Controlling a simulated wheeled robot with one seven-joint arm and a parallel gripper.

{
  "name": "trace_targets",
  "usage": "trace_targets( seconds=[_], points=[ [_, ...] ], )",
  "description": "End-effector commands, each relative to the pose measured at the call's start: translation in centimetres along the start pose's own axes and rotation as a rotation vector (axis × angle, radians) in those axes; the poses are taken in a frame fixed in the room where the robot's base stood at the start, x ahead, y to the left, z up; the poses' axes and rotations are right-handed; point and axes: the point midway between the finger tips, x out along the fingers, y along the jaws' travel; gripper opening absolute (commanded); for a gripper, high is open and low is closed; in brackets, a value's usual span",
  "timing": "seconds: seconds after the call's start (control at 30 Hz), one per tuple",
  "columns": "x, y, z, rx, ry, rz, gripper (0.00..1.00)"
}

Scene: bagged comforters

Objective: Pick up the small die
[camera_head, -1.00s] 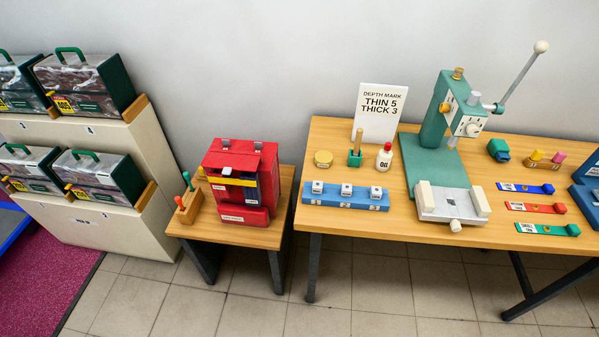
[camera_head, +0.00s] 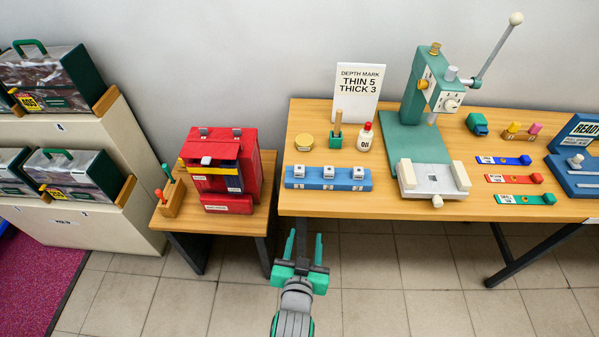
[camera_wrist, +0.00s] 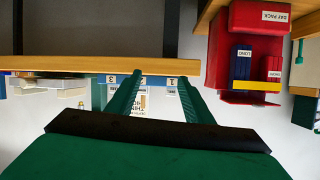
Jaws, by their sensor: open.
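Three small metal dies sit in a row in the blue rack (camera_head: 296,184) at the front left of the long table: a left die (camera_head: 299,171), a middle die (camera_head: 328,172) and a right die (camera_head: 358,173). I cannot tell by size which is the small one. My gripper (camera_head: 304,240) is open and empty, in front of the table's left front edge and nearer to me than the rack. In the wrist view, my gripper (camera_wrist: 160,78) points toward the rack (camera_wrist: 153,81), whose labels 1, 2 and 3 show upside down; the dies are not clear there.
A green press (camera_head: 412,100) with a grey plate stands right of the rack. A glue bottle (camera_head: 365,140), a green holder (camera_head: 336,137) and a yellow tin (camera_head: 304,142) stand behind the rack. Coloured strips (camera_head: 512,179) lie at right.

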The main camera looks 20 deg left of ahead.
Motion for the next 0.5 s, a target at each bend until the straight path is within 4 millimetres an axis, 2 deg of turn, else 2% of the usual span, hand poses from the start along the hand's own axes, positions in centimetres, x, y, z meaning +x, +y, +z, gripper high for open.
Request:
trace_targets(
  seconds=[0.03, 0.2, 0.4, 0.5],
  points=[
    [1.1, -0.6, -1.7, -0.011, 0.002, -0.012, 0.47],
    [3.7, -2.3, -5.8, -0.05, -0.03, -0.042, 0.47],
    [5.3, -3.8, -9.8, -0.098, -0.064, -0.06, 0.47],
    [5.7, -4.2, -11.0, -0.114, -0.076, -0.063, 0.47]
  ],
)
